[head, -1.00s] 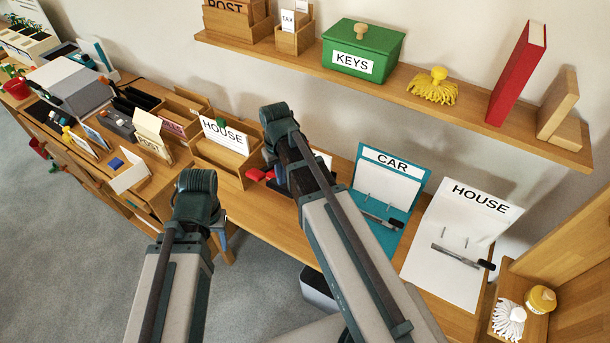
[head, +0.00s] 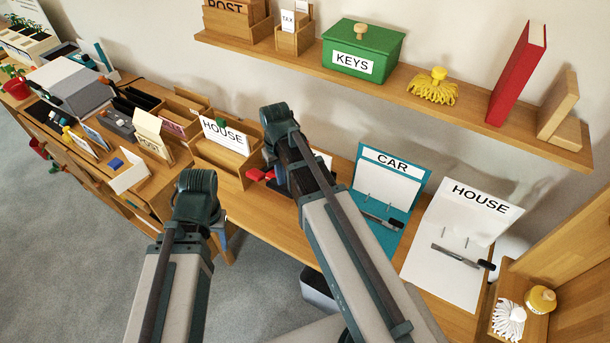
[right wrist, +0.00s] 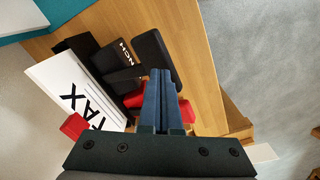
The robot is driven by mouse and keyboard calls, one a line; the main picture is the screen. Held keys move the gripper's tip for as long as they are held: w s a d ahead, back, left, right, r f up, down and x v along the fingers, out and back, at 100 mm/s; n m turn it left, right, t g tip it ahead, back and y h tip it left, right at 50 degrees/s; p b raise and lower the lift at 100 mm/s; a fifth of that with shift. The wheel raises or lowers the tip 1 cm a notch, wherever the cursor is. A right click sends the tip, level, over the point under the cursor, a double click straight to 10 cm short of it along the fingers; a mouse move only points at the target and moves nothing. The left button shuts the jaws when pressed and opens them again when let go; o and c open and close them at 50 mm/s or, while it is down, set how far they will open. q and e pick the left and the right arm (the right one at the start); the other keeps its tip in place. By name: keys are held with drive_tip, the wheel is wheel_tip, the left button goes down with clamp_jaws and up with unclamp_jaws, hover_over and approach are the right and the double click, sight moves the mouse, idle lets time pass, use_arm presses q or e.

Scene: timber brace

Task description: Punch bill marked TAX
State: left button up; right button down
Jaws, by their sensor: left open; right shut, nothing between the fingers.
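The bill marked TAX (right wrist: 75,95) is a white sheet with black letters, at the left of the right wrist view. Its edge lies at a black punch (right wrist: 118,62) with partly hidden lettering ending in "NCH"; I cannot tell how far in it sits. Red parts (right wrist: 133,100) show around the punch, and red also shows in the head view (head: 258,174) beside my right arm. My right gripper (right wrist: 161,75) is shut and empty, its blue fingers over the punch. My left gripper (head: 224,240) is open, mostly hidden behind its own wrist in the head view.
A teal CAR board (head: 385,195) and a white HOUSE board (head: 460,230) stand right of my right arm. A HOUSE box (head: 225,160) stands left of it. Above, the shelf holds a small TAX-labelled box (head: 295,42) and a green KEYS box (head: 363,48).

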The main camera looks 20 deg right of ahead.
sight(280, 188)
drive_tip(key=shift+f, duration=0.1)
idle(0.3)
drive_tip(key=shift+f+b, duration=2.2)
drive_tip(key=shift+b, duration=0.1)
drive_tip(key=shift+s+a+f+b, duration=0.3)
drive_tip(key=shift+a+f+b, duration=0.1)
drive_tip(key=shift+f+b, duration=0.3)
drive_tip(key=shift+r, duration=0.2)
wheel_tip(280, 188, up, 9)
drive_tip(key=p, duration=0.9)
drive_tip(key=shift+f, duration=0.15)
